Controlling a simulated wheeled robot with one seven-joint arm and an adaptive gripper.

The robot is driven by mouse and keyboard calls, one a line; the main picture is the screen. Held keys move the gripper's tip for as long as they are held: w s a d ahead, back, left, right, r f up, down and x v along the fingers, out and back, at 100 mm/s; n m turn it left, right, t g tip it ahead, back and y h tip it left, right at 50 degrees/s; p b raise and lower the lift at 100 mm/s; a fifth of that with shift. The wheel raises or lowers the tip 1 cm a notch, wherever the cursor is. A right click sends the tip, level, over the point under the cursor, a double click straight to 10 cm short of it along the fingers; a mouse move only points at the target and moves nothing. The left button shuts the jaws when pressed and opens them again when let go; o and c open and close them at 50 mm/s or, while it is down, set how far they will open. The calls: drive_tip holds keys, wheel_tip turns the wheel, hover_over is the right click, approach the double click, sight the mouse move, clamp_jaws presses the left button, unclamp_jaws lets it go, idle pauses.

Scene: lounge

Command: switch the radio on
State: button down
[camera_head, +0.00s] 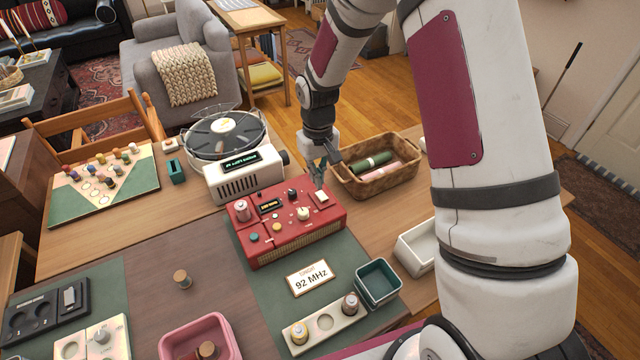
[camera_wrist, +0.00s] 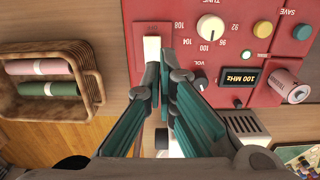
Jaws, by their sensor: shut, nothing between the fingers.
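The red radio (camera_head: 290,225) sits on the table, with knobs, coloured buttons and a small display on its top. The display (camera_wrist: 240,78) is lit and reads 100 MHz. A white rocker switch (camera_wrist: 152,48) lies on a red plate at one corner of the panel; it also shows in the head view (camera_head: 322,196). My gripper (camera_head: 318,184) is shut and empty, pointing down over that corner. In the wrist view its fingertips (camera_wrist: 165,66) are right beside the switch's end; I cannot tell if they touch it. The white tune knob (camera_wrist: 210,27) and a small green lamp (camera_wrist: 262,58) are visible.
A wicker basket (camera_head: 412,180) with rolled items stands right behind the radio.

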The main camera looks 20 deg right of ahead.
sight(318, 197)
wheel_tip(318, 197, up, 9)
drive_tip(key=shift+b, duration=0.35)
idle(0.3)
drive_tip(key=s+d+r+m+t, duration=0.1)
drive_tip(key=s+r+t, duration=0.1)
drive_tip(key=s+r, duration=1.15)
drive_tip(key=s+r+m+t, duration=0.1)
drive_tip(key=s+r+t, duration=0.2)
drive_tip(key=s, duration=1)
wheel_tip(318, 197, up, 3)
drive_tip(key=shift+s+d+f, duration=0.15)
drive_tip(key=shift+s+d, duration=0.2)
drive_tip(key=shift+d, duration=0.1)
